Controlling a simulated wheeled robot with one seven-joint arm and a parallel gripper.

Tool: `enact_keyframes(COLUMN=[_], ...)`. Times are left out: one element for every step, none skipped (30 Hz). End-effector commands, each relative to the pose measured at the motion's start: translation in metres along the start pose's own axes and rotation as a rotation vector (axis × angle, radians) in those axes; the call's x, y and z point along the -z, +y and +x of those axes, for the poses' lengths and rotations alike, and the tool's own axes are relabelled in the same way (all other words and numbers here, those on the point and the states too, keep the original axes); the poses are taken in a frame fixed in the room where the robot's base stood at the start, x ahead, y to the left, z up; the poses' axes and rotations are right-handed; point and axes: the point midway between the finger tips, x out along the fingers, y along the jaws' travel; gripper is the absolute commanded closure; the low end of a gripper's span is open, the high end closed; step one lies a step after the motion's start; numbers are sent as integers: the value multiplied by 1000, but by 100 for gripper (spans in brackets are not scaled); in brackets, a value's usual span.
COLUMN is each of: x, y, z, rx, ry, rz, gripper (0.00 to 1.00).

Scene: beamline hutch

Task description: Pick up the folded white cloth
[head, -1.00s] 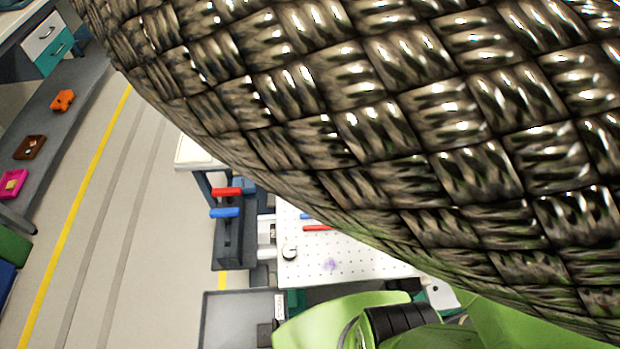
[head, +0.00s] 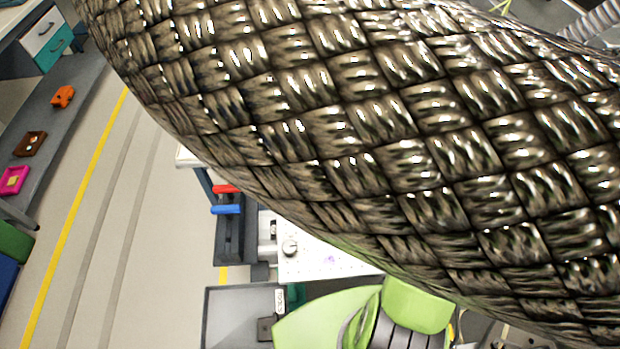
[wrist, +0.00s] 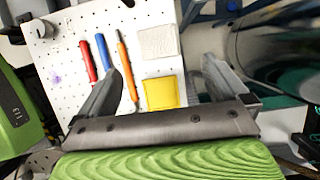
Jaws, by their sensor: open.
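The folded white cloth (wrist: 157,42) is a small pale square lying on the white perforated board (wrist: 75,22) in the wrist view. A yellow square (wrist: 160,92) lies just below it in that view. My gripper (wrist: 160,66) is open and empty, its fingers spread to either side of the yellow square, with the cloth beyond the fingertips. The height of the fingers above the board is hard to tell. In the head view only a corner of the board (head: 318,262) shows; the cloth and my gripper are hidden.
Red (wrist: 82,62), blue (wrist: 104,52) and orange (wrist: 126,62) tools lie left of the cloth. A knob (wrist: 44,28) sits at the board's corner. A dark shiny rounded object (wrist: 268,50) stands at right. A large woven-textured surface (head: 400,150) blocks much of the head view.

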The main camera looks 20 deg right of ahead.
Motion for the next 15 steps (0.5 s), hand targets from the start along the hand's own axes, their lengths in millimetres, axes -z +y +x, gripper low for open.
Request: enact_keyframes(x=[1,1,1,1,1,0,0,0,0,0,0,0,-1,0,0], y=[1,1,1,1,1,0,1,1,1,2,3,3,4,4,3], z=[17,23,31,37,41,45,47,50,56,61,67,76,82,87,93], rx=[-5,-5,-3,-4,-3,-2,-2,-2,-3,-3,-4,-3,-5,-3,-3], ry=[-1,0,0,0,0,1,1,1,0,0,0,1,1,1,1], rz=[-1,-1,-1,-1,-1,-2,-2,-2,-2,-3,-3,-3,-3,-2,-2], gripper=[0,0,0,0,0,0,0,0,0,0,0,0,0,0,0])
